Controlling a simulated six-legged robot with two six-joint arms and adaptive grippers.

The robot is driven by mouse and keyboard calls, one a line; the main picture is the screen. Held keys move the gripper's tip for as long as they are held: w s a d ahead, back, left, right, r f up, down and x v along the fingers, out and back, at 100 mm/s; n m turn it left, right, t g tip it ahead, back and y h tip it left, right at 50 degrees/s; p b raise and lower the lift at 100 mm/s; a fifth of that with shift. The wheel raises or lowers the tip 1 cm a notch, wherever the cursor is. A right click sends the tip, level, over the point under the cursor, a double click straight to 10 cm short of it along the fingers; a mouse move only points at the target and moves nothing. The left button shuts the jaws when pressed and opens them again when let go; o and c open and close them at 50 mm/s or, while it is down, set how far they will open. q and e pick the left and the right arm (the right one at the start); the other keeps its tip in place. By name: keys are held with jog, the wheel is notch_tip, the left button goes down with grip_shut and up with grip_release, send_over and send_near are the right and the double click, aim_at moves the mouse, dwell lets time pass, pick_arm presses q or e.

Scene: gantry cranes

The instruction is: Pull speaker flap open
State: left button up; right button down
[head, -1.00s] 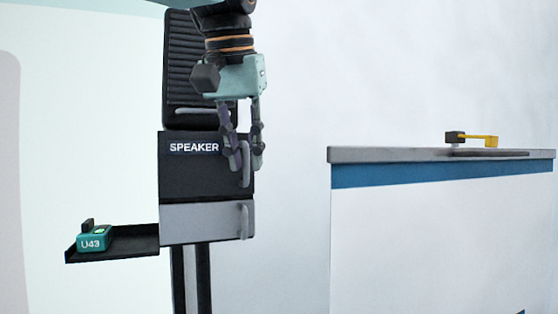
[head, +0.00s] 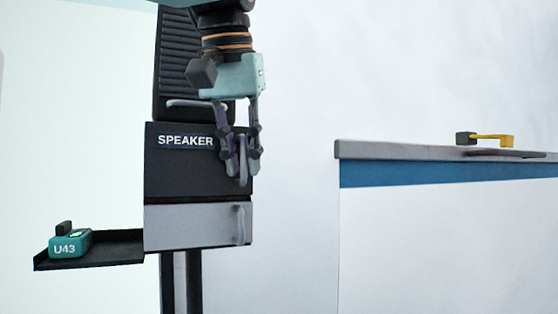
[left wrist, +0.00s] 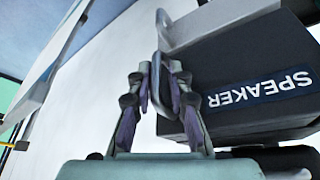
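The speaker flap (head: 180,175) is a black panel with a white SPEAKER label on the post-mounted cabinet in the head view. It appears closed, and it also shows at the right of the left wrist view (left wrist: 235,70). Its grey upright handle (head: 243,168) is at the panel's right side. My left gripper (head: 242,168) points down at this handle, with one finger on each side of it. The fingers are apart. In the left wrist view a pale gap shows between the left finger and the handle (left wrist: 172,85). My right gripper is not in view.
Below is a grey panel (head: 190,227) with its own handle. Above is a black ribbed panel (head: 178,60) with a horizontal handle. A black tray (head: 115,250) with a teal U43 device (head: 70,243) juts left. A white-and-blue counter (head: 440,174) stands right, carrying a yellow-and-black part (head: 485,139).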

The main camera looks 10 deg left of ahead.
pick_arm(q)
jog(key=shift+s+d, duration=0.1)
jog(key=shift+d, duration=0.05)
jog(key=shift+d+r, duration=0.1)
jog(key=shift+d, duration=0.05)
jog(key=shift+c, duration=0.2)
grip_shut()
jog(key=shift+s, duration=0.1)
